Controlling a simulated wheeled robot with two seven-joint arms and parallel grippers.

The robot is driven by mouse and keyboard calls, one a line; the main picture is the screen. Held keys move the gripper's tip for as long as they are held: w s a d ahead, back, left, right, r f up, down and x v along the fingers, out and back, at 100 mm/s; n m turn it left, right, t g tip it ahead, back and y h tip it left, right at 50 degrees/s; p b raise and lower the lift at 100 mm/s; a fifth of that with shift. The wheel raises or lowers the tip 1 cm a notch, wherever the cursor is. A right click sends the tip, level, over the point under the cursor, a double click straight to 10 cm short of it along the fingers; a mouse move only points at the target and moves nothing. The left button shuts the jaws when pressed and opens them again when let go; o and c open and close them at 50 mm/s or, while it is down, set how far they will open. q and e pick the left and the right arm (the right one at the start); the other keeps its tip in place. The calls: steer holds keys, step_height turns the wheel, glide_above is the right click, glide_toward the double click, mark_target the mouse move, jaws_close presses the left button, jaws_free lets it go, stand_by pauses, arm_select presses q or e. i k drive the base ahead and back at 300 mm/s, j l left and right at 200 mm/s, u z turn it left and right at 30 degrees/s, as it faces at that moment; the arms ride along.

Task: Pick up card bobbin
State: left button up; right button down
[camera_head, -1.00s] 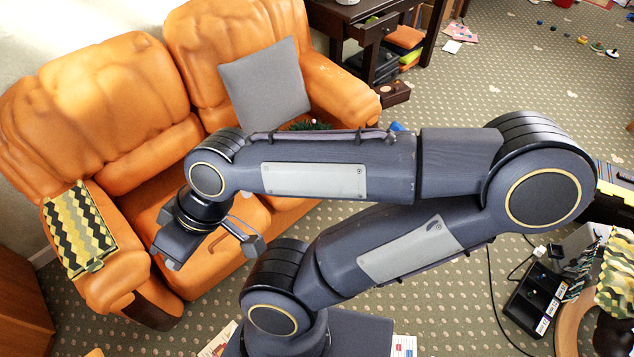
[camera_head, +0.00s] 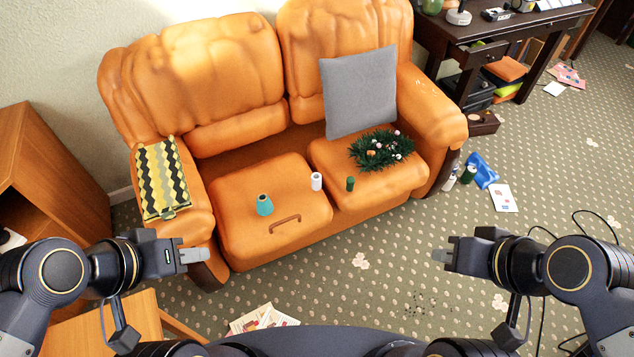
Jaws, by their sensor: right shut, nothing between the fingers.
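Several small items lie on the orange sofa's seat: a teal cone-shaped spool (camera_head: 264,205), a white cylinder (camera_head: 316,181), a small dark green cylinder (camera_head: 350,184) and a brown handle-shaped piece (camera_head: 285,223). I cannot tell which of them is the card bobbin. My left gripper (camera_head: 196,255) is at the left, in front of the sofa's left arm, apart from these items; its fingers are seen edge-on.
The orange sofa (camera_head: 240,245) holds a grey cushion (camera_head: 360,92), a decorated green wreath (camera_head: 382,150) and a zigzag-patterned cloth (camera_head: 162,180). A wooden cabinet (camera_head: 45,160) stands left. Papers (camera_head: 262,320) lie on the floor in front. A dark desk (camera_head: 500,38) stands back right.

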mark_target(316, 177)
steer(key=l+u, duration=0.1)
steer(key=u, duration=1.25)
steer(key=l+u, duration=1)
steer(key=k+l+u, duration=0.15)
steer(key=l+u, duration=0.35)
steer(key=k+l, duration=0.15)
steer(key=l, duration=0.2)
steer(key=k+l+u, duration=0.1)
steer(key=l, duration=0.25)
steer(key=k+l+u, duration=0.1)
steer(key=k+l, duration=0.35)
steer(key=l, duration=0.25)
